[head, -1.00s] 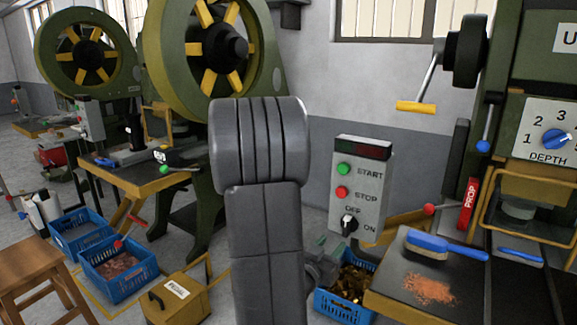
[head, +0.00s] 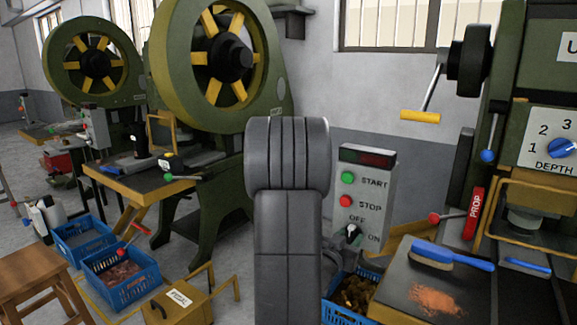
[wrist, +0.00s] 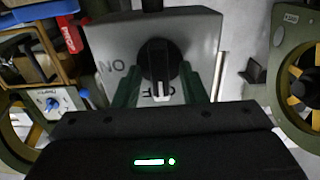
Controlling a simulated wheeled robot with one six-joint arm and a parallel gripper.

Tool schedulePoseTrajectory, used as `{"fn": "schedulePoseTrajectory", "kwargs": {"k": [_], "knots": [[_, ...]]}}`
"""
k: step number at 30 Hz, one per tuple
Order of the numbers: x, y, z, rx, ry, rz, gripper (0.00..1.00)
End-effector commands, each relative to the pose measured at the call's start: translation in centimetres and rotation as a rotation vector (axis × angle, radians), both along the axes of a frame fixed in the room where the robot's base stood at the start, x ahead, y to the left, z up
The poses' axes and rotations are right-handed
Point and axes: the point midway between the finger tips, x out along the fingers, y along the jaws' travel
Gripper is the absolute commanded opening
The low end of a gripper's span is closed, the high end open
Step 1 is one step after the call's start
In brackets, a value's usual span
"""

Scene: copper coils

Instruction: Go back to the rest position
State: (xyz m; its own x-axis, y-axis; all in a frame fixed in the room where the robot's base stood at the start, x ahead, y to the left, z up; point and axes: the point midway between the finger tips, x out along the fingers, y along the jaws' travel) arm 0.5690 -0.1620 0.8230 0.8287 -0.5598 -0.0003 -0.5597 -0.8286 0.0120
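The grey control box (head: 378,205) has a green START button (head: 348,178), a red STOP button (head: 346,202) and a black OFF/ON knob. In the wrist view the box appears upside down, and the knob (wrist: 158,58) has its white mark at the OFF label. My gripper (wrist: 160,90) is open, its two green fingers apart, with the knob between them in this view. I cannot tell whether they touch it. In the head view my grey arm stands in front, and my gripper (head: 346,240) shows partly beside it, covering much of the knob.
A table (head: 392,292) with a blue brush (head: 435,255) and copper crumbs lies right of the box. A blue crate (head: 335,312) is below it. Green presses (head: 208,130) stand left, with a yellow pedal box (head: 182,303) on the floor.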

Motion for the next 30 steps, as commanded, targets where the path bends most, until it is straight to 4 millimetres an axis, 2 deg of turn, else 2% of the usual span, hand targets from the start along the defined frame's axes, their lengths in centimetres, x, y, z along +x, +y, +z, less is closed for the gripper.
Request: {"fn": "schedulePoseTrajectory", "kwargs": {"k": [4, 8, 18, 24, 28, 30], "knots": [[-0.6, 0.5, 0.0, -0.002, 0.001, 0.002, 0.38], [-2.1, 1.5, 0.1, -0.002, 0.002, 0.003, 0.38], [-7.5, 5.3, 0.0, -0.003, 0.002, 0.006, 0.38], [-10.1, 6.9, 0.0, -0.004, 0.001, 0.004, 0.38], [-11.5, 7.9, 0.0, -0.004, 0.001, 0.004, 0.38], [-10.8, 7.2, 0.0, -0.004, 0.0, -0.003, 0.38]]}}
